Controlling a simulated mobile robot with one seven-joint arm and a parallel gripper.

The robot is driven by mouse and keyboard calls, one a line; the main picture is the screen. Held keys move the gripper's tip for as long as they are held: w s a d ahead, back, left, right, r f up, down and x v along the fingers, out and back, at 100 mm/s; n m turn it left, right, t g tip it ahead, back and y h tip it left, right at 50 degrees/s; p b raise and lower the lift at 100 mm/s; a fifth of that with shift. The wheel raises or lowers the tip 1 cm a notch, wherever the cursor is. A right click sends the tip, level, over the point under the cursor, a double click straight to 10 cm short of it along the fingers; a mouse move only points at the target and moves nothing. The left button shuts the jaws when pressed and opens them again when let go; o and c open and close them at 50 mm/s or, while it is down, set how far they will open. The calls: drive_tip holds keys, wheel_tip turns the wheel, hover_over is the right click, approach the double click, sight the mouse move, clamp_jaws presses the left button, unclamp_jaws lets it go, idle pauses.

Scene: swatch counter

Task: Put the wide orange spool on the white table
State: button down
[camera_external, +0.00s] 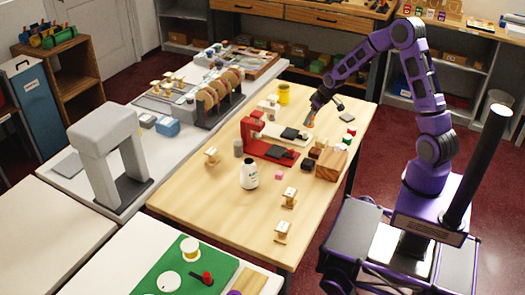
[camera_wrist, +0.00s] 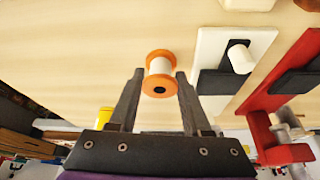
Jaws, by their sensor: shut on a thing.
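The orange spool (camera_wrist: 159,85), with orange end discs and a white wound middle, sits between the fingertips of my gripper (camera_wrist: 160,76) in the wrist view. The fingers are shut on it, one at each side. In the external view my gripper (camera_external: 312,113) is over the far right part of the wooden table (camera_external: 190,203), and a bit of orange shows under it. I cannot tell whether the spool touches the tabletop. A long white table (camera_external: 62,170) runs along the left side of the wooden one.
A red and a white device (camera_external: 262,142) stand near my gripper. A yellow cup (camera_external: 284,94), white bottle (camera_external: 249,175), wooden block (camera_external: 331,163) and several small spools stand on the wooden table. A grey arch (camera_external: 95,150) and a spool rack (camera_external: 218,97) occupy the white table. Another white-topped table holds a green mat (camera_external: 150,282).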

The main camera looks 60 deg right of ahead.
wheel_tip(320, 180, up, 8)
drive_tip(key=shift+p, duration=0.5)
drive_tip(key=a, duration=0.9)
drive_tip(key=n+y+b, duration=0.2)
drive_tip(key=n, duration=0.3)
hover_over(267, 169)
drive_tip(key=s, duration=0.2)
drive_tip(key=f, duration=0.5)
drive_tip(key=shift+w+d, duration=0.2)
drive_tip(key=shift+w, duration=0.05)
drive_tip(key=shift+m, duration=0.3)
drive_tip(key=shift+f+b, duration=0.75)
drive_tip(key=shift+f, duration=1.85)
drive_tip(key=c, duration=0.6)
unclamp_jaws()
drive_tip(key=shift+r, duration=0.1)
